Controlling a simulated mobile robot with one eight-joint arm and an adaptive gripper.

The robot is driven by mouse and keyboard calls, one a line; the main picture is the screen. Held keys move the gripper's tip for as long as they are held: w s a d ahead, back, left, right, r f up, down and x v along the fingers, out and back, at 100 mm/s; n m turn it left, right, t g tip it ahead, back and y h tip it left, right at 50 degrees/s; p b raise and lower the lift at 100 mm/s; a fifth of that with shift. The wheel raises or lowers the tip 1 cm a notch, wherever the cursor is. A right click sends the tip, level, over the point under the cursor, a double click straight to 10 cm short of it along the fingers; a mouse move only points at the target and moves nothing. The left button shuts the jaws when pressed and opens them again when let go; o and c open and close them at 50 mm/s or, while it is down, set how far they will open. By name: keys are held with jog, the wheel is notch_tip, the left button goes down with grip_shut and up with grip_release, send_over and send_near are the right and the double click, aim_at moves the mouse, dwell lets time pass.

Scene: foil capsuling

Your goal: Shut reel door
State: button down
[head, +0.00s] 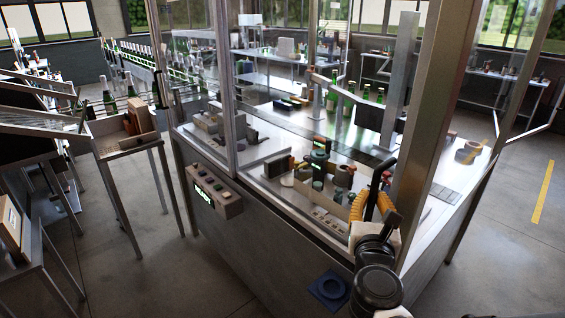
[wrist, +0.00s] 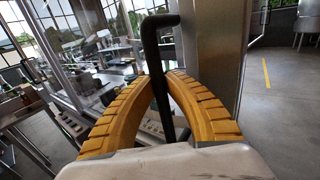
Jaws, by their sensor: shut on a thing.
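My gripper (head: 371,198) is at the near right corner of the glass-walled machine, its yellow ribbed fingers closed around a black bar handle (head: 384,165). In the wrist view, the gripper (wrist: 160,82) has one finger on each side of the upright handle (wrist: 152,42), which bends toward the metal frame at its top. A wide metal upright (head: 428,130) stands just right of the handle; it also shows in the wrist view (wrist: 215,55). I cannot tell which panel is the reel door or how far it stands open.
A control box (head: 214,193) with buttons and a lit display juts from the machine's front. Inside, several parts and bottles stand on the deck. A side table (head: 128,146) stands at left. The floor right of the machine is clear, with a yellow line (head: 543,192).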

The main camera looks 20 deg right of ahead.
aim_at(381, 170)
jog(key=shift+s, duration=0.15)
jog(key=c, duration=1.6)
grip_release()
jog(key=shift+o, duration=1.1)
jog(key=shift+s+d, duration=0.15)
jog(key=shift+r, duration=5)
